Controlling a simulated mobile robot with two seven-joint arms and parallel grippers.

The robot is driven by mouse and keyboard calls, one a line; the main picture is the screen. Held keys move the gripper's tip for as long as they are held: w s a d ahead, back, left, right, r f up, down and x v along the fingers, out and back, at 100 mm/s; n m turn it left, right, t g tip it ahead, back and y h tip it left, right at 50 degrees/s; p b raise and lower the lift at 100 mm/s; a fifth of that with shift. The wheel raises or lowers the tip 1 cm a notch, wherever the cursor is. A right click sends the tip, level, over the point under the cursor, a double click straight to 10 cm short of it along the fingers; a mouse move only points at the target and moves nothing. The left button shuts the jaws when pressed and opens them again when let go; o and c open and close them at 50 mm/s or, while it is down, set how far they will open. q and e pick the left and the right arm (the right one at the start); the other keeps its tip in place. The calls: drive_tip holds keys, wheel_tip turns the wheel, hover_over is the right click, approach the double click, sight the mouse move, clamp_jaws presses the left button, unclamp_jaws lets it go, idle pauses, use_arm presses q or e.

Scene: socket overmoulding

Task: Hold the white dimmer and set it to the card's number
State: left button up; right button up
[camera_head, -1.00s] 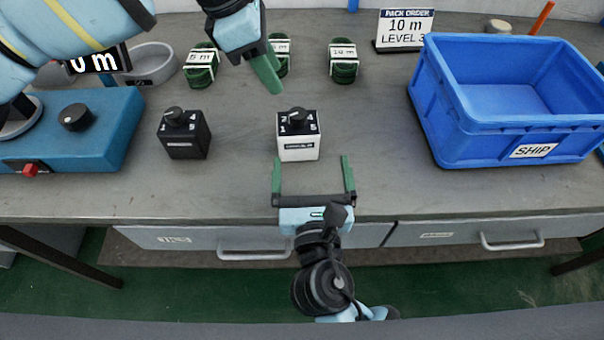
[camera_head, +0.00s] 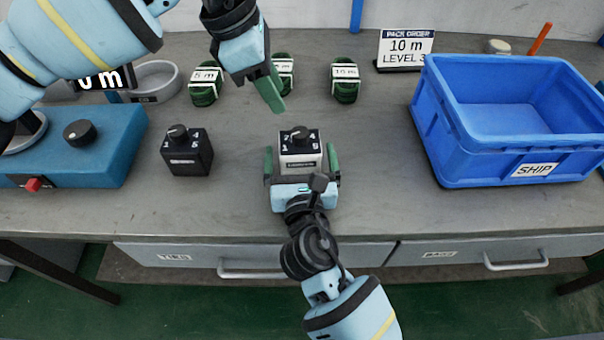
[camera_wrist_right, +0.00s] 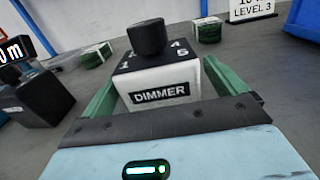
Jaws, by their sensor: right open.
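The white dimmer (camera_head: 299,158) stands upright on the grey table, with a black knob and numbered dial on top. In the right wrist view the dimmer (camera_wrist_right: 160,83) shows its DIMMER label, with the numbers 4 and 5 readable at the dial's right. My right gripper (camera_head: 302,158) is open, its green fingers on either side of the dimmer. My left gripper (camera_head: 272,92) hangs above and behind the dimmer, pointing down; only one finger shows clearly, so its opening is unclear. The card (camera_head: 405,49) reads "PACK ORDER 10 m LEVEL" with a number that looks like 3.
A black dimmer (camera_head: 187,151) stands to the left. Green coils (camera_head: 345,82) stand behind. A blue SHIP bin (camera_head: 437,145) is at the right. A blue machine (camera_head: 105,145) with a knob and red button is at the left. Table between the white dimmer and bin is clear.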

sight(299, 145)
drive_tip(key=shift+w+a, duration=0.1)
drive_tip(key=shift+w, duration=1.45)
drive_tip(key=shift+c, duration=0.5)
drive_tip(key=c, duration=1)
use_arm(q)
drive_tip(key=o, duration=0.3)
drive_tip(key=shift+o, duration=0.2)
drive_tip(key=d+r+n+y, duration=0.1)
drive_tip(key=n, duration=0.4)
drive_tip(key=d+r+n+y, duration=0.1)
drive_tip(key=n, duration=0.4)
drive_tip(key=d+r+n+y, duration=0.1)
drive_tip(key=d+n+y, duration=0.1)
drive_tip(key=n, duration=0.4)
drive_tip(key=shift+w+g, duration=0.3)
